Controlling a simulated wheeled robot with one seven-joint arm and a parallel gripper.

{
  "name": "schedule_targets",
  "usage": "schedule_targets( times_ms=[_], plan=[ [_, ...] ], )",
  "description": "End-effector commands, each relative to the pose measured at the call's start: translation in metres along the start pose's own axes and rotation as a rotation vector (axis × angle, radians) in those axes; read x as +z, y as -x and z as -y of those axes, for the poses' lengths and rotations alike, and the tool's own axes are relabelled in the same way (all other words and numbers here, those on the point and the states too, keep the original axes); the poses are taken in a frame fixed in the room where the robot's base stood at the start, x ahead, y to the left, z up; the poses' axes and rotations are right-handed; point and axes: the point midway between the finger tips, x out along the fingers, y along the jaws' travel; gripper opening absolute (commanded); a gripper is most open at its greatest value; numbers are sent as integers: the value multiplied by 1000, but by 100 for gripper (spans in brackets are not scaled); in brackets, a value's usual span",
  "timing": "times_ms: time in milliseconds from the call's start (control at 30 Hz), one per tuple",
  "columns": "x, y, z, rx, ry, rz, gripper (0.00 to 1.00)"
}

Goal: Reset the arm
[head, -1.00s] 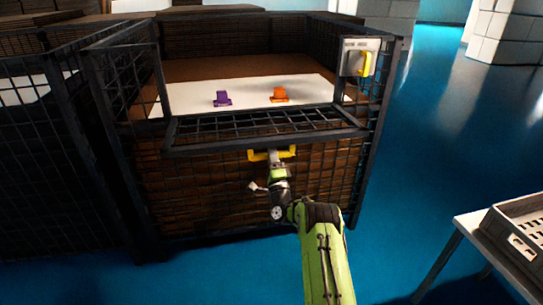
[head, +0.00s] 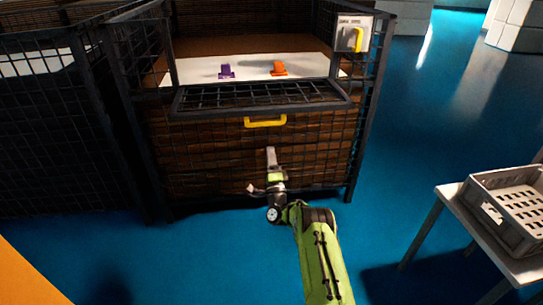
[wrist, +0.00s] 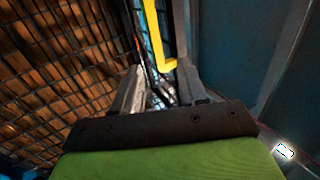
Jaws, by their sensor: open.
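My green arm reaches forward in the head view, and my gripper (head: 271,156) is in front of the cage's lower front, below the yellow handle (head: 265,121). The gripper is apart from the handle. In the wrist view, my two grey fingers (wrist: 163,92) are spread and nothing is between them. The yellow handle (wrist: 153,35) shows just beyond them in that view.
The mesh cage (head: 361,145) has a folded-down front panel (head: 262,97). Inside, a purple object (head: 226,71) and an orange object (head: 279,69) stand on a white surface. A control box (head: 352,34) is at its right post. A grey crate (head: 509,206) sits on a table at right. Blue floor between is clear.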

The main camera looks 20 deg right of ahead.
Motion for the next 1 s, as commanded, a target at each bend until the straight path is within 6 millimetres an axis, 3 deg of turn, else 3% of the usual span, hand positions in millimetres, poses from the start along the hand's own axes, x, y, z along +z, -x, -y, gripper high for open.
schedule_targets(
  times_ms=[267, 367, 467, 600, 667, 767, 867, 1000],
  plan=[
    [7, -8, 8, 7, 16, 26, 42],
    [38, -32, 37, 45, 92, 135, 42],
    [84, -55, 82, 113, 231, 305, 42],
    [137, -56, 149, 220, 459, 540, 42],
    [152, -45, 178, 268, 564, 632, 42],
    [167, -13, 226, 350, 732, 776, 42],
    [167, 34, 269, 441, 889, 904, 42],
    [145, 120, 320, 582, 1077, 1063, 42]
  ],
)
